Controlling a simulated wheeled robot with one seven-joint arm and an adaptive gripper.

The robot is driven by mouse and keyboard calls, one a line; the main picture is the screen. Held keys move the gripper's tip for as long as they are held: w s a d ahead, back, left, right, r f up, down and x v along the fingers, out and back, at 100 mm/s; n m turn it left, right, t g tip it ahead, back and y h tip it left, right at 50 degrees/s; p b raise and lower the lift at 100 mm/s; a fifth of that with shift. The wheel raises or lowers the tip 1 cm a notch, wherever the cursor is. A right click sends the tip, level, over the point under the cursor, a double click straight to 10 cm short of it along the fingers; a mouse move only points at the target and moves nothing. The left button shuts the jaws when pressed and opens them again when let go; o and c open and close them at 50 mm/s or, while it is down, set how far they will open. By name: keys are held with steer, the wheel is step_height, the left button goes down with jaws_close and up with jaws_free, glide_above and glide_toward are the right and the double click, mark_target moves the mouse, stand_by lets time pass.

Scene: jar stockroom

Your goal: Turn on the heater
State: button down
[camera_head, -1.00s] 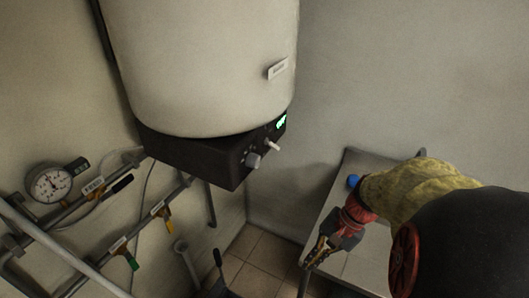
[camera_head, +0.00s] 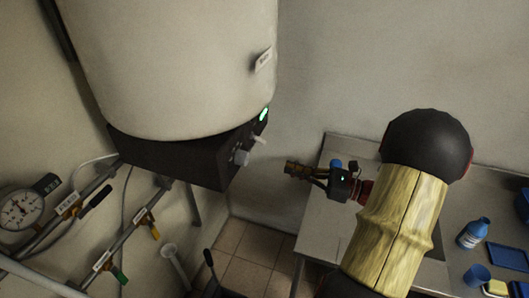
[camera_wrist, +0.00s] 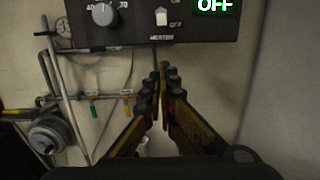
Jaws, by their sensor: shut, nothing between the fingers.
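The heater is a large pale tank (camera_head: 175,70) on a dark control box (camera_head: 185,158) against the wall in the head view. In the wrist view the box front (camera_wrist: 140,30) carries a round knob (camera_wrist: 103,13), a white toggle switch (camera_wrist: 161,17) between ON and OFF marks with HEATER below, and a green display (camera_wrist: 215,7) reading OFF. My gripper (camera_head: 290,169) is to the right of the box in the head view, apart from it. In the wrist view my gripper (camera_wrist: 160,72) is shut and empty, its fingertips below the switch.
Pipes with a pressure gauge (camera_head: 20,210), a yellow-handled valve (camera_head: 154,232) and a green-handled valve (camera_head: 119,274) run along the left wall. A table (camera_head: 318,222) at right holds a blue bottle (camera_head: 473,233) and a blue tray (camera_head: 508,257). Open air lies between gripper and box.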

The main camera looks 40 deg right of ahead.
mark_target(260, 140)
steer(key=shift+w+a, duration=0.1)
steer(key=f+b+x, duration=0.1)
steer(key=b+x, duration=0.1)
steer(key=x, duration=0.8)
steer(key=r, duration=0.1)
steer(key=s+r, duration=0.1)
steer(key=r, duration=0.2)
steer(key=shift+s+d+r, duration=0.2)
steer(key=shift+d+r, duration=0.05)
steer(key=shift+d, duration=0.15)
steer(key=shift+s, duration=0.1)
steer(key=shift+r+p, duration=0.15)
steer(key=shift+p, duration=0.15)
steer(key=shift+d+r+p, duration=0.1)
steer(key=shift+r+p, duration=0.05)
steer(key=shift+p, duration=0.2)
steer(key=shift+s, duration=0.1)
steer(key=shift+g+p, duration=0.4)
steer(key=shift+p, duration=0.35)
